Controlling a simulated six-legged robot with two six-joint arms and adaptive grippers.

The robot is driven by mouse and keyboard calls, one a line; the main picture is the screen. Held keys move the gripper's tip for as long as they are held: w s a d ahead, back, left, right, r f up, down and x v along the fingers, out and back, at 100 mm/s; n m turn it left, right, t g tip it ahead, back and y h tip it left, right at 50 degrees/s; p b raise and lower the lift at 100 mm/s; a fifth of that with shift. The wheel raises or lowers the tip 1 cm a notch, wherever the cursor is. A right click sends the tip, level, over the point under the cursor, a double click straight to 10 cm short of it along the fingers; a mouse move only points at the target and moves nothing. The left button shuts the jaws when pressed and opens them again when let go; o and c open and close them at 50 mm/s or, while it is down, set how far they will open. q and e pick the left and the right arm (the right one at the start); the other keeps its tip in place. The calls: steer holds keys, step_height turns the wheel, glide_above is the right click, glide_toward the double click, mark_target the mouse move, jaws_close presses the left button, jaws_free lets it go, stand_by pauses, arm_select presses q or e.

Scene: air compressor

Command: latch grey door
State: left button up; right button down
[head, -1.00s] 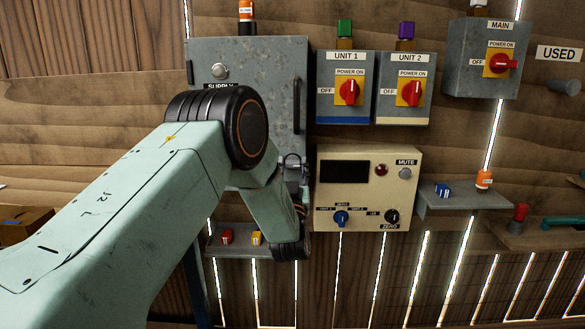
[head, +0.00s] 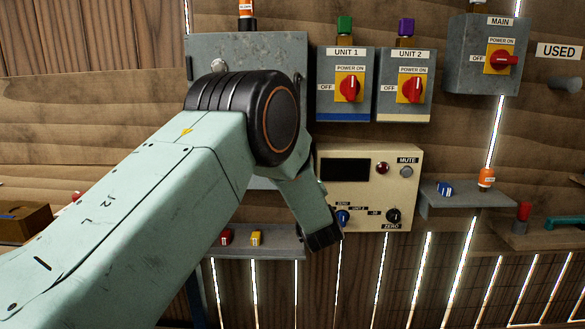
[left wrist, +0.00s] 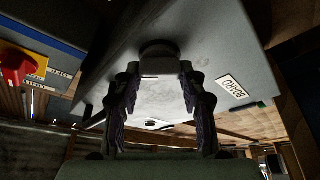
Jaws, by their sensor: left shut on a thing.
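The grey door (head: 262,52) is on the grey cabinet at the back wall, with a round knob near its upper left; my left arm covers most of it. It looks nearly flush with the cabinet. The left wrist view shows the grey door (left wrist: 215,55) upside down, with its label. My left gripper (left wrist: 159,75) is at the door's edge beside UNIT 1, its fingers on both sides of a dark piece (left wrist: 158,48), which appears to be the door's black handle. My right gripper is not in view.
The UNIT 1 box (head: 344,105) and UNIT 2 box (head: 404,108) are close to the right of the door. A cream panel (head: 405,160) with knobs is below them. A grey shelf (head: 280,243) with a red and a yellow piece is below the cabinet.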

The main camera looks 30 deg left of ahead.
arm_select(q)
steer(key=shift+n+g+h, duration=0.3)
steer(key=shift+n+g, duration=0.6)
steer(key=shift+n, duration=1.55)
steer(key=shift+n+g+h, duration=0.3)
steer(key=shift+n+g, duration=0.6)
steer(key=shift+n, duration=1.55)
steer(key=o, duration=1.1)
steer(key=shift+o, duration=0.2)
steer(key=shift+d, duration=0.1)
steer(key=v, duration=1.2)
steer(key=shift+r, duration=0.15)
